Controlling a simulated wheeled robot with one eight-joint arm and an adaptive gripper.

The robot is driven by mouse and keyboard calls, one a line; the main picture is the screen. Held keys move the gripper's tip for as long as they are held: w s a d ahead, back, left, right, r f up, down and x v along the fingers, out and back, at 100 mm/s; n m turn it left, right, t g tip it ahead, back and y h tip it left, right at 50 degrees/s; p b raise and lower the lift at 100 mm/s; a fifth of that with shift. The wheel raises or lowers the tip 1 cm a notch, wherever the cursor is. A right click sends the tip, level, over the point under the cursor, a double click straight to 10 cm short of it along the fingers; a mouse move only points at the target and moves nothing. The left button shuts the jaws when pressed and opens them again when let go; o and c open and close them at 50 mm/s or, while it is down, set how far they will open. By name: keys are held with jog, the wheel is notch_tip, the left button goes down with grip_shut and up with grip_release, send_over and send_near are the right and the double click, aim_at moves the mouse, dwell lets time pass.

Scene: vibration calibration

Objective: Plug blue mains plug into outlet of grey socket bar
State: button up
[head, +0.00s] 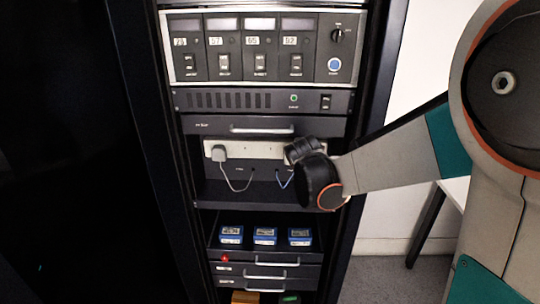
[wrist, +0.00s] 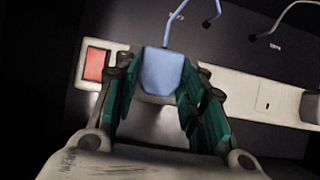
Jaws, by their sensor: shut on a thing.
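The blue mains plug (wrist: 163,70) is between the teal fingers of my gripper (wrist: 157,82), which is shut on it. Its blue cord (wrist: 168,32) runs up out of the wrist view. The plug overlaps the grey socket bar (wrist: 238,103) near its red switch (wrist: 96,64). I cannot tell whether it touches the bar or sits in an outlet, as its front is hidden. In the head view my gripper (head: 300,150) covers the right end of the socket bar (head: 245,150) and hides the plug; a bit of blue cord (head: 284,180) shows below.
A grey plug (head: 218,152) sits in the left part of the bar, its cord (head: 235,187) hanging below. A drawer with a handle (head: 262,129) is just above. Blue modules (head: 264,236) stand on a lower shelf. Rack posts (head: 165,150) flank the bay.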

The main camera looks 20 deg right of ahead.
jog(key=shift+w, duration=0.1)
dwell(0.7)
jog(key=o, duration=1.1)
jog(key=shift+r, duration=0.15)
jog(key=p+v, duration=0.2)
jog(key=v, duration=0.3)
jog(key=shift+p, duration=0.3)
jog(key=v, duration=1.2)
jog(key=s+a+f+n+g+y, duration=0.1)
jog(key=s+a+f+g, duration=0.1)
jog(key=s, duration=0.8)
jog(key=s+a+f+n+g+y, duration=0.2)
jog(key=s+f, duration=0.3)
jog(key=s, duration=0.5)
jog(key=shift+a+n+y, duration=0.15)
jog(key=shift+n+y, duration=0.15)
